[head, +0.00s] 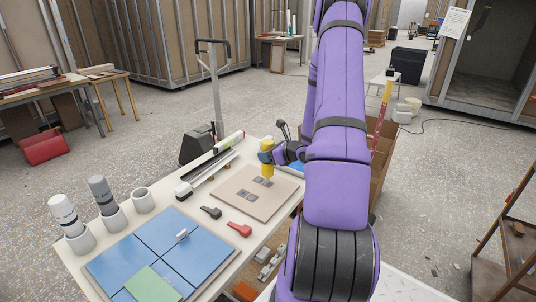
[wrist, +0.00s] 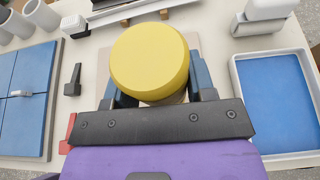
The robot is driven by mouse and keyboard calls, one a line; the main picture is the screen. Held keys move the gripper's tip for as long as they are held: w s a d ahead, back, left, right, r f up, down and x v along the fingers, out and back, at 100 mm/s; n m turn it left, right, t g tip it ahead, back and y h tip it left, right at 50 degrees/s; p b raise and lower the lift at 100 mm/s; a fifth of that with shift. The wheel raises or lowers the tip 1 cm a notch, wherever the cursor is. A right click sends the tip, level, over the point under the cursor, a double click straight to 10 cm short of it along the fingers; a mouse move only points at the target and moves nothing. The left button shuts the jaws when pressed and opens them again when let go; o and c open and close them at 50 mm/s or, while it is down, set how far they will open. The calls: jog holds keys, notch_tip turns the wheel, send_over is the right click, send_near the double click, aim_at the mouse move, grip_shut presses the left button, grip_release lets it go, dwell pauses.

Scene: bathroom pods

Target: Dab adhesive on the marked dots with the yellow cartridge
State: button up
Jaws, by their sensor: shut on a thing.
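The yellow cartridge (head: 266,159) stands upright in my gripper (head: 273,152) over the beige board (head: 229,194). In the wrist view the round yellow end of the cartridge (wrist: 150,62) fills the space between the dark blue fingers (wrist: 157,85). The fingers are shut on it. Its lower tip is at or just above the far part of the board; I cannot tell if it touches. Small grey marked squares (head: 246,196) show on the board, and another lies right by the cartridge tip. The dots themselves are too small to make out.
Left of the board lie a black tool (head: 211,212), a red tool (head: 240,229) and blue tiles (head: 165,248). White and grey cartridges stand in holders (head: 113,219), beside an empty cup (head: 143,199). A blue-lined tray (wrist: 284,105) is at right in the wrist view.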

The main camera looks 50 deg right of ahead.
aim_at(271, 143)
jog(key=shift+r, duration=0.1)
jog(key=shift+r, duration=1.9)
jog(key=shift+a, duration=0.1)
